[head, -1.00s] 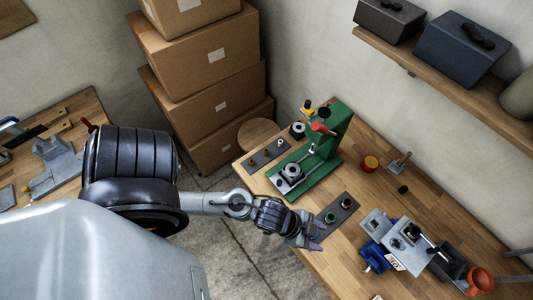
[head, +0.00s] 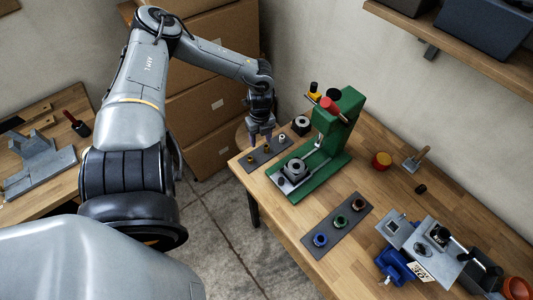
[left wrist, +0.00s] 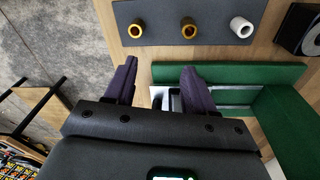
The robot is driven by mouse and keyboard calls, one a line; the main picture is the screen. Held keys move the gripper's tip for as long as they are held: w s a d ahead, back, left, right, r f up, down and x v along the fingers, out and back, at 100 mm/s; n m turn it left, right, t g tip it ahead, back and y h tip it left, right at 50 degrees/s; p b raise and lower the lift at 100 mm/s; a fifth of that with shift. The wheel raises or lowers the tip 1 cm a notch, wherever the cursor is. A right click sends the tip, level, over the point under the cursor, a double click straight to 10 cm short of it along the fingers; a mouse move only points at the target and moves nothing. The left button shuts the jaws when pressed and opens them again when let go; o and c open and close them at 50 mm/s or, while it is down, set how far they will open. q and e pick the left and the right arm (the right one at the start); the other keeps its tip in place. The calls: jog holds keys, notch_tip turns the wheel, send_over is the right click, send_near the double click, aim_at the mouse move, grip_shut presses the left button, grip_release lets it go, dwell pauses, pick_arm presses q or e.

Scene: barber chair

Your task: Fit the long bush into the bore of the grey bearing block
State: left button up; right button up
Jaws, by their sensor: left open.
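Several bushes lie on a dark mat (head: 262,159) at the table's left corner: two brass-coloured ones and a white one (head: 282,138). The left wrist view shows one brass bush (left wrist: 138,29), another brass bush (left wrist: 188,28) and the white bush (left wrist: 241,27) in a row. I cannot tell for sure which is the long one. A grey block with a round bore (head: 295,170), seemingly the bearing block, sits on the green press base. My left gripper (head: 261,140) is open and empty, pointing down at the mat. Its fingers also show in the left wrist view (left wrist: 159,75). My right gripper is not in view.
The green press (head: 335,130) stands right of the bush mat. A second dark mat (head: 325,236) holds blue, green and brown rings. A blue vise (head: 394,265) with grey parts is at the right. Cardboard boxes (head: 205,120) stand behind my left arm.

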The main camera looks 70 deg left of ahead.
pick_arm(q)
jog(key=w+a+r+y+b, duration=0.1)
jog(key=w+a+r, duration=0.1)
jog(key=a, duration=0.1)
jog(key=b, duration=0.3)
send_over(266, 145)
jog(key=f, duration=0.4)
jog(key=shift+s+d+f, duration=0.25)
jog(key=shift+s+f, duration=0.1)
jog(key=shift+f, duration=0.55)
jog(key=f+b, duration=0.1)
jog(key=b, duration=0.1)
jog(key=f+b, duration=0.4)
jog(key=shift+w+a, duration=0.1)
jog(key=shift+w, duration=0.25)
grip_shut()
